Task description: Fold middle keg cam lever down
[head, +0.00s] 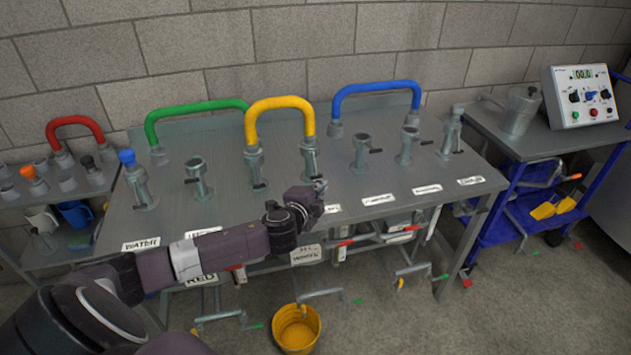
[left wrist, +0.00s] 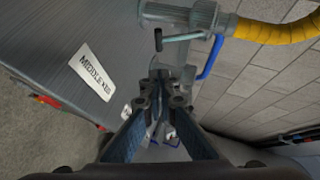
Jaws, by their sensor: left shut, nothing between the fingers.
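The middle fitting is a grey upright coupling (head: 309,158) at the right end of the yellow hose (head: 280,103). In the left wrist view it lies sideways at the top (left wrist: 180,14), with the yellow hose (left wrist: 270,28) running off right. A thin grey rod lever (left wrist: 182,37) and a black grip (left wrist: 158,40) show beside it; whether the lever is up or down I cannot tell. A "MIDDLE KEG" label (left wrist: 90,72) is on the bench. My left gripper (head: 320,187) is shut and empty, in front of the coupling's base; it also shows in the left wrist view (left wrist: 160,78).
The bench top (head: 231,207) carries several other grey couplings, with green (head: 195,108) and blue (head: 375,86) hoses behind. A yellow bucket (head: 297,329) stands on the floor. A blue cart (head: 510,205) is at right, a low rack (head: 85,184) at left.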

